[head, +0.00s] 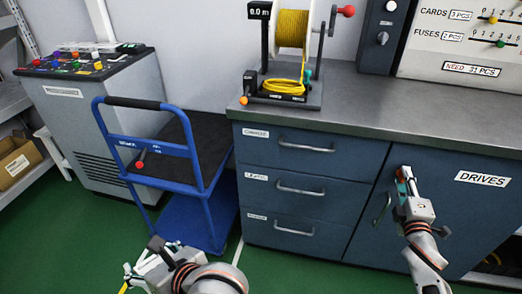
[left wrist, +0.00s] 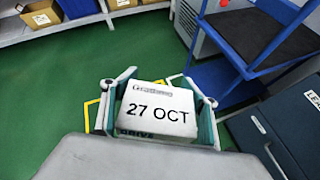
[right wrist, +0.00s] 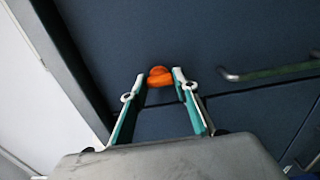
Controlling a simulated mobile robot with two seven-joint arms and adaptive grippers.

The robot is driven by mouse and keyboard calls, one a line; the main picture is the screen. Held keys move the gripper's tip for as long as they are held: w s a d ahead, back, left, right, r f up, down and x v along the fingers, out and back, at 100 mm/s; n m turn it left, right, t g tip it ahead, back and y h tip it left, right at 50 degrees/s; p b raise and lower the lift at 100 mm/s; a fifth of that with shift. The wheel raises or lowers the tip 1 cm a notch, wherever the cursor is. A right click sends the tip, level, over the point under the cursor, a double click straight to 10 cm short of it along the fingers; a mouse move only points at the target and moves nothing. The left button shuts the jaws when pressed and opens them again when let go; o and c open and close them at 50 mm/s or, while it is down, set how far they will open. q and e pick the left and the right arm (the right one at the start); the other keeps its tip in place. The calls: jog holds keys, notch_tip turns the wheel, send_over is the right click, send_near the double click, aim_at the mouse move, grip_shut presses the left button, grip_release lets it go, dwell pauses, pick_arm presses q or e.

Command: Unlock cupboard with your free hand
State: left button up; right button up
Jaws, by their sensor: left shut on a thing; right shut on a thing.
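The cupboard (head: 470,215) is a dark blue door labelled DRIVES, at the right of the head view. It looks shut. My right gripper (head: 403,178) is at its upper left part, its fingers closed on an orange knob (right wrist: 160,77) on the door front. The door's bar handle (head: 382,208) is just left of that gripper and shows in the right wrist view (right wrist: 270,72). My left gripper (head: 132,270) is low in front of the trolley. It is shut on a white drive box (left wrist: 158,112) marked 27 OCT.
A blue trolley (head: 205,165) stands left of the drawers (head: 300,187). The grey worktop (head: 365,105) above carries a yellow cable reel (head: 291,30). A control console (head: 90,105) stands at the back left. Green floor (head: 60,235) is clear at the left.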

jog(key=shift+d, duration=0.1)
dwell(0.3)
jog(key=o, duration=1.1)
jog(key=v, duration=1.2)
jog(key=shift+r, duration=0.1)
